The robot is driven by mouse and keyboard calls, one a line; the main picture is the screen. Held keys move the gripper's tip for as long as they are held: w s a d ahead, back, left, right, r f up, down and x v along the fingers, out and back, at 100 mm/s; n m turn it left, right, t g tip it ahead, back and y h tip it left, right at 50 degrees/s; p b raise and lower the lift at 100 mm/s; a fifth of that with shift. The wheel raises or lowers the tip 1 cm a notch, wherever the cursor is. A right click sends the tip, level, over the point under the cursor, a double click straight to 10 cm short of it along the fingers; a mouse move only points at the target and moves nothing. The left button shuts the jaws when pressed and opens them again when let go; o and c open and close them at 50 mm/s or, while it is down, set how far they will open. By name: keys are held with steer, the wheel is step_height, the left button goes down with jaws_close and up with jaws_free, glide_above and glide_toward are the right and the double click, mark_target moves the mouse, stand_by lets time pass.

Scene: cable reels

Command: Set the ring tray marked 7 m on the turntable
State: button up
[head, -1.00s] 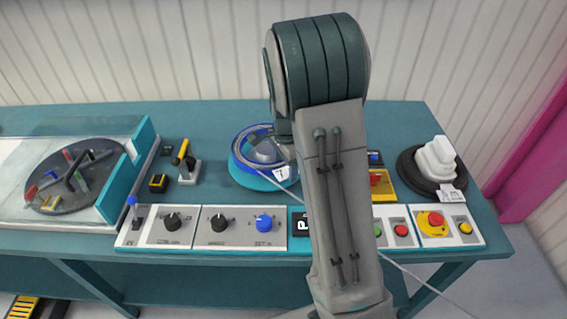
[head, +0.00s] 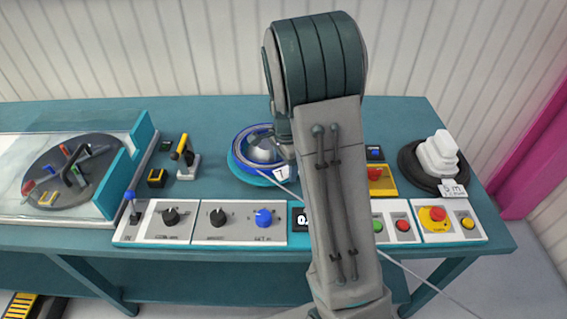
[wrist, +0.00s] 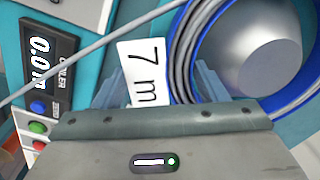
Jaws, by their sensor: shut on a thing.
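The blue ring tray (head: 240,152) sits around a silver dome (head: 265,150) on a teal round base, at the bench's middle. Its white tag (head: 282,172) reads "7 m" in the wrist view (wrist: 142,72). There the tray (wrist: 192,75) holds coiled grey cable. My gripper (wrist: 160,85) is shut on the tray at its tagged side, one finger each side of the tag. The exact contact is hidden, and my arm hides the gripper in the head view. A dark round disc (head: 50,190), which looks like the turntable, lies at left with coloured pegs and a dark bar.
A clear cover and teal panel (head: 120,180) border the disc. Control panels (head: 200,222) line the front edge.

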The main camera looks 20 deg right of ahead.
stand_by(0.3)
steer(key=shift+f+b, duration=0.4)
steer(key=shift+f, duration=0.15)
steer(key=o, duration=1.7)
steer(key=shift+o, duration=0.7)
steer(key=shift+o, duration=1)
steer(key=shift+s, duration=0.1)
